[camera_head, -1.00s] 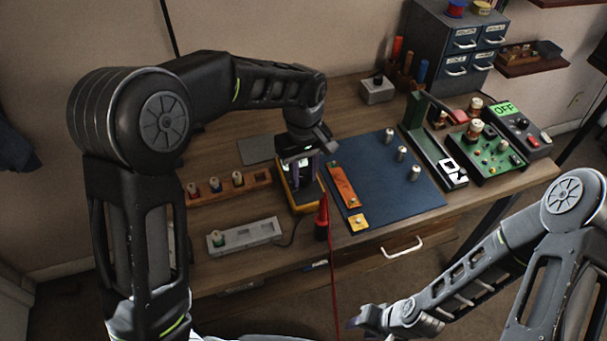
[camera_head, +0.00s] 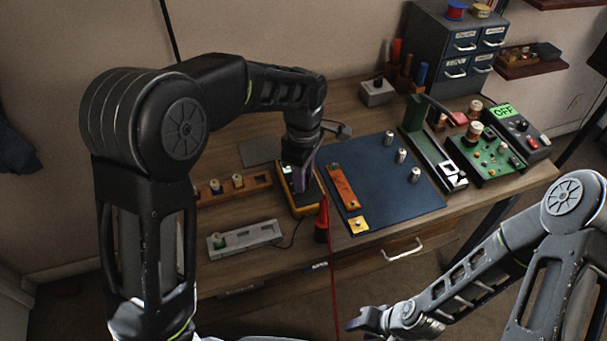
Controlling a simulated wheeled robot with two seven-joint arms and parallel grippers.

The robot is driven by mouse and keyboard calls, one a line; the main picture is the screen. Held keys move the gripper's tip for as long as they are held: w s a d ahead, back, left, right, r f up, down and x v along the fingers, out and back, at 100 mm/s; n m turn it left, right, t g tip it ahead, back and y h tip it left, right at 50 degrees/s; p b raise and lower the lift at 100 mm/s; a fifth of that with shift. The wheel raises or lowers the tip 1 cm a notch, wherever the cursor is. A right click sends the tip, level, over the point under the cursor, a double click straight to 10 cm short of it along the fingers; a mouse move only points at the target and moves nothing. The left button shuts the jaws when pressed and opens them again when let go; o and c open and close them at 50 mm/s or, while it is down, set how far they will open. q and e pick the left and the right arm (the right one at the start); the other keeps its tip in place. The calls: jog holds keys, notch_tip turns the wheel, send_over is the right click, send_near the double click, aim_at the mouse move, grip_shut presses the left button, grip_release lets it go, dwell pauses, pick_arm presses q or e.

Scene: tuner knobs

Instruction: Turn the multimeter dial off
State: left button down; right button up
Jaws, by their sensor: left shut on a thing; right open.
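The yellow and dark multimeter (camera_head: 303,206) lies on the wooden workbench, left of the blue mat. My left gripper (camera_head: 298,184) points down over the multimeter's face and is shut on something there. Its fingers cover the dial, so the dial and its setting are hidden; a small lit part of the display shows beside the fingers. A red probe (camera_head: 322,220) stands at the multimeter's right front corner, with a red lead hanging down. My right gripper (camera_head: 362,322) is open and empty, low in front of the bench.
The blue mat (camera_head: 385,190) holds an orange strip (camera_head: 343,187) and several small metal cylinders. A grey tray (camera_head: 243,238) and a wooden rack (camera_head: 262,180) lie left of the multimeter. A green circuit board (camera_head: 487,155) and a box marked OFF (camera_head: 524,135) are at the right.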

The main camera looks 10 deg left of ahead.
dwell(0.4)
pick_arm(q)
jog(key=c, duration=1.1)
grip_release()
jog(key=shift+r, duration=3.95)
